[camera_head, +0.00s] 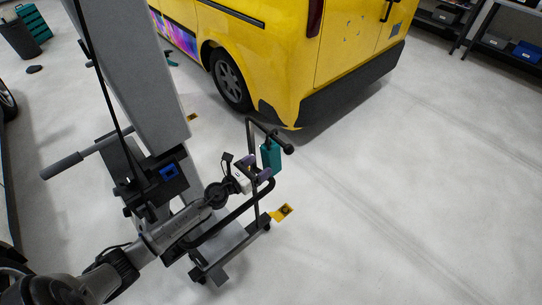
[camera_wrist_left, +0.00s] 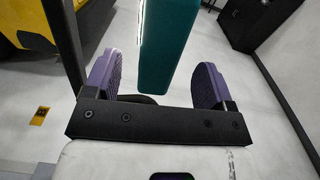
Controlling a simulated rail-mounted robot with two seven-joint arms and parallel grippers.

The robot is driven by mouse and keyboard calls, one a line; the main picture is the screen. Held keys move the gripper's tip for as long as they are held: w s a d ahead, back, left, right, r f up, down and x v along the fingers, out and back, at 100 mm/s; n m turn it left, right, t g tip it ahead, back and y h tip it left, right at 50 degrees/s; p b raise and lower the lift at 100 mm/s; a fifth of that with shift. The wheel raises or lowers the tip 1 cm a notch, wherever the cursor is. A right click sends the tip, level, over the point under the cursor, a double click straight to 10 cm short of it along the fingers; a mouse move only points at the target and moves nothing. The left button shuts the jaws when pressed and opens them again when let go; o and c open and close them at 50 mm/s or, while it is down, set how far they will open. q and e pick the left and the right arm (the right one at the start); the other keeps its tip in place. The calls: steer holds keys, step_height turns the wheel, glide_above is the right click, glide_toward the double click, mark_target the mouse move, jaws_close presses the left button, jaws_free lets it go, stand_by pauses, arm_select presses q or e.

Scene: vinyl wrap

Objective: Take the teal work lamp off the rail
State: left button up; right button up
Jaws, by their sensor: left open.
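The teal work lamp (camera_head: 271,156) hangs upright near the top of a dark tubular rail frame (camera_head: 251,140). My left gripper (camera_head: 261,172) is open at the lamp's lower part. In the left wrist view the lamp (camera_wrist_left: 167,42) shows as a long teal block, its lower end between the two purple fingers of the left gripper (camera_wrist_left: 156,80). How deep the lamp sits between the fingers is unclear. The rail's dark post (camera_wrist_left: 64,45) passes just left of the left finger. My right gripper is not in view.
A yellow van (camera_head: 290,60) with a dark bumper stands behind the frame. A yellow floor marker (camera_head: 283,212) lies beside the frame's foot. Dark shelving (camera_head: 500,45) stands at the back right. The floor at right is clear.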

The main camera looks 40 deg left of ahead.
mark_target(265, 162)
arm_select(q)
steer(key=w, duration=0.5)
steer(key=shift+d, duration=0.4)
steer(key=shift+w+d, duration=0.1)
steer(key=shift+w, duration=0.7)
steer(key=shift+c, duration=0.4)
steer(key=c, duration=1.1)
steer(key=shift+c, duration=0.2)
steer(key=shift+r, duration=0.2)
steer(key=shift+r+p, duration=1.05)
